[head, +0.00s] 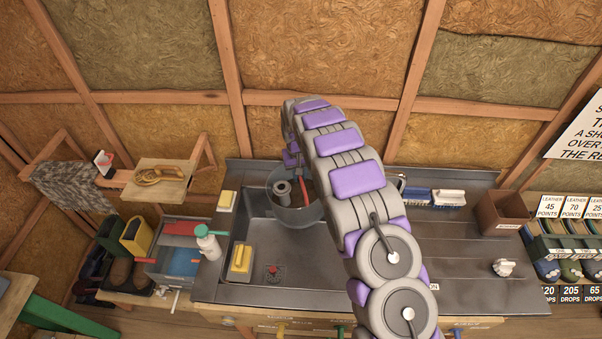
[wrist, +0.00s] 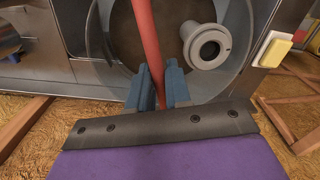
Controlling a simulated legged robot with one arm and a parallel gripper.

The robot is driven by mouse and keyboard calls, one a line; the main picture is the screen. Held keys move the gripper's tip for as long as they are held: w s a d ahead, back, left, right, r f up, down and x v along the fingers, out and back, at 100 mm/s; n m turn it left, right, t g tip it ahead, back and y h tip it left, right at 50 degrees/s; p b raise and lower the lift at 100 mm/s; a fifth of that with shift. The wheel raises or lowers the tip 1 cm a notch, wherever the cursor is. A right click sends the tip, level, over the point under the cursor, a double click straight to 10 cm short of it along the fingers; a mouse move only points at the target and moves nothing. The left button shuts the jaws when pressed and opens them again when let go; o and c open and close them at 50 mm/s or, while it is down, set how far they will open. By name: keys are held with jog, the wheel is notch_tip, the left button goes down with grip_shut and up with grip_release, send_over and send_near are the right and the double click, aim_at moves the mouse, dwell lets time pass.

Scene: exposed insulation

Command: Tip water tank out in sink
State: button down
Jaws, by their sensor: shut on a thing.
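The water tank (head: 299,214) is a grey, see-through round tub with a grey spout or pipe fitting (head: 282,191) inside it. In the wrist view the tank (wrist: 112,80) fills the upper middle, and the fitting (wrist: 206,46) shows to the right. My gripper (wrist: 160,88) is shut on a red bar (wrist: 146,38) that crosses the tank and looks like its handle. Whether the tank touches the sink floor cannot be told.
A yellow sponge (head: 240,261) and a red drain piece (head: 273,273) lie in the sink. A white bottle with a green top (head: 208,243) stands at its left edge. Brushes (head: 434,197) and a brown box (head: 501,211) are on the right counter. The wooden wall stands close behind.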

jog(key=shift+w+a+r, duration=0.1)
jog(key=shift+w+a, duration=0.1)
jog(key=shift+w, duration=0.1)
jog(key=shift+d+f, duration=0.25)
jog(key=shift+s+a+f+t+b, duration=0.1)
jog(key=shift+f+t+b, duration=0.3)
jog(key=shift+t, duration=0.6)
jog(key=shift+f+b, duration=0.15)
jog(key=shift+b, duration=0.3)
